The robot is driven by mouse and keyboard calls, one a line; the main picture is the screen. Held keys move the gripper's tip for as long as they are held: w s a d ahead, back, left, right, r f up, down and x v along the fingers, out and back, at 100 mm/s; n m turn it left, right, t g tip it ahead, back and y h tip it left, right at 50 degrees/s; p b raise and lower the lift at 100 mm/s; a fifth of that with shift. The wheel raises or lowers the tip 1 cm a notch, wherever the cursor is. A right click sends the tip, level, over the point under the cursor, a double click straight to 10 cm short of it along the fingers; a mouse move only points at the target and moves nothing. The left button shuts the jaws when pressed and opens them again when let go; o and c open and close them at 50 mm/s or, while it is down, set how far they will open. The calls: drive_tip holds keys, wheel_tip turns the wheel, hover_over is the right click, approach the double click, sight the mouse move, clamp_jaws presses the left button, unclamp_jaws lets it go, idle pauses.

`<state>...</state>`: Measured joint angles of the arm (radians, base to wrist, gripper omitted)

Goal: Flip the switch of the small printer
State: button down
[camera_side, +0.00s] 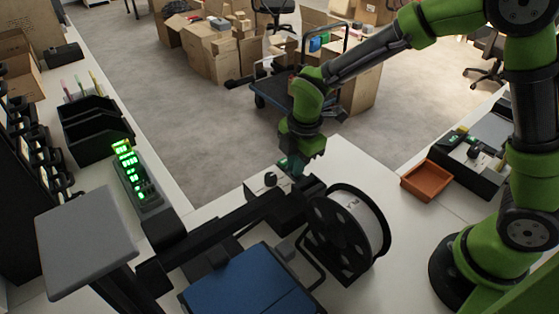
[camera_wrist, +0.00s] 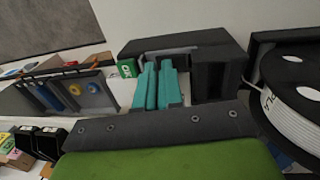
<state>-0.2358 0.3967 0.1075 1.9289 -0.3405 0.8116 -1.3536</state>
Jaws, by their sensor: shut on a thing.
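The small printer is a black-framed machine with a blue bed (camera_side: 247,285), a flat grey plate (camera_side: 85,240) and a white spool (camera_side: 352,222). A black box (camera_side: 266,205) stands at its far end. My gripper (camera_side: 291,166) points down at this box. In the wrist view its teal fingers (camera_wrist: 159,85) are close together, with their tips at the black box (camera_wrist: 190,42). They are shut on a small part there, which appears to be the switch; the fingers hide it. A green label with white letters (camera_wrist: 128,68) is just left of the fingers.
The spool stands close to the right of my gripper. An orange tray (camera_side: 427,181) is farther right on the white table. A device with green lit displays (camera_side: 135,178) and black bins (camera_side: 92,127) are at left. A cart (camera_side: 290,95) and cartons (camera_side: 222,50) stand on the floor behind.

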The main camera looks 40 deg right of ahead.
sight(302, 178)
drive_tip(key=shift+s+f, duration=0.25)
drive_tip(key=shift+f, duration=0.1)
drive_tip(key=shift+s, duration=0.85)
wheel_tip(302, 178, up, 14)
drive_tip(key=s, duration=0.1)
drive_tip(key=shift+s+r, duration=0.2)
drive_tip(key=shift+w+r, duration=0.15)
drive_tip(key=shift+w, duration=0.55)
